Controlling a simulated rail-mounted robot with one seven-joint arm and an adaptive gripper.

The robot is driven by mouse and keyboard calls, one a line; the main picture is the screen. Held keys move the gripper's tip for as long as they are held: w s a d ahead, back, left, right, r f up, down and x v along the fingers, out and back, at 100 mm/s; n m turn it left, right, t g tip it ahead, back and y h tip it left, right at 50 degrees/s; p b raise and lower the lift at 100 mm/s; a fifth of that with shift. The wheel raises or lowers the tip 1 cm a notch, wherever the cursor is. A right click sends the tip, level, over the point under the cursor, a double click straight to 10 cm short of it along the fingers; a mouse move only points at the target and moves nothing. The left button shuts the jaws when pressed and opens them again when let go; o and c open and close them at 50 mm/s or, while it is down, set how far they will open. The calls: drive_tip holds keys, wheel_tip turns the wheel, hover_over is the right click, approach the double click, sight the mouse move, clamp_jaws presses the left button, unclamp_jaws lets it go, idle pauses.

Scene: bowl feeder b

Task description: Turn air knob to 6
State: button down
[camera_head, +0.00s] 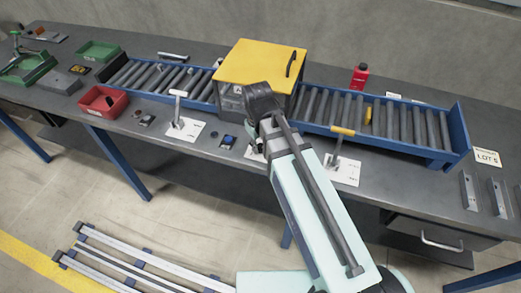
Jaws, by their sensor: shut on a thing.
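My gripper (262,104) is at the middle of the bench, in front of the yellow-topped box. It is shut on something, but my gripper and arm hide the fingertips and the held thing. The middle white plate (254,153) shows only partly beside my arm, below the gripper. I cannot make out the air knob, its scale or its setting.
The yellow-topped box (261,62) spans a blue-framed roller conveyor (386,116). White plates with levers stand left (186,130) and right (343,172) of my arm. A yellow-handled lever (342,131) is close on the right. A red bin (103,101) and red bottle (360,77) stand farther off.

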sight(259, 147)
drive_tip(key=shift+m+b, duration=0.6)
drive_tip(key=shift+b, duration=0.65)
drive_tip(key=c, duration=0.8)
unclamp_jaws()
drive_tip(key=r, duration=1.2)
drive_tip(key=shift+s+a, duration=0.15)
drive_tip(key=shift+a, duration=0.1)
